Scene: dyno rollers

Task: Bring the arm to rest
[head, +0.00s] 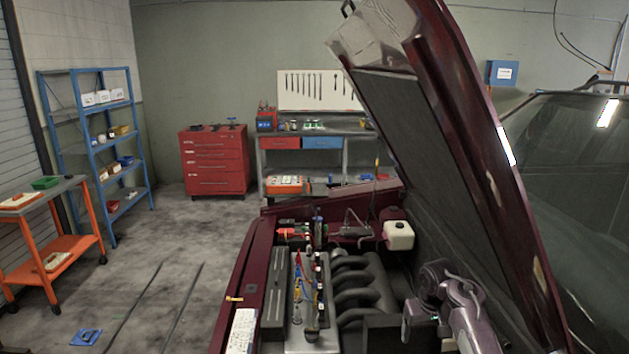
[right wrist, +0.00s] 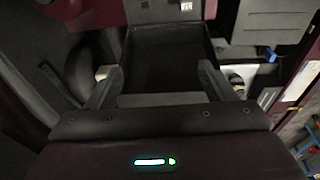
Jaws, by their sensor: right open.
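My right arm comes in at the lower right of the head view, over the right side of the open engine bay. Its gripper (head: 420,325) is small and dark there, and its fingertips are hard to make out. In the right wrist view the two fingers of the right gripper (right wrist: 160,82) stand wide apart with nothing between them. Beyond them lies a dark, box-like recess (right wrist: 165,48). I cannot tell whether the fingers touch anything. My left arm and gripper are not in view.
The raised maroon hood (head: 455,130) slants up close beside my right arm. The engine (head: 360,285) and a white reservoir (head: 398,235) lie in the bay. An orange cart (head: 60,242), blue shelf (head: 90,145) and red cabinet (head: 213,160) stand farther off. The left floor is mostly clear.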

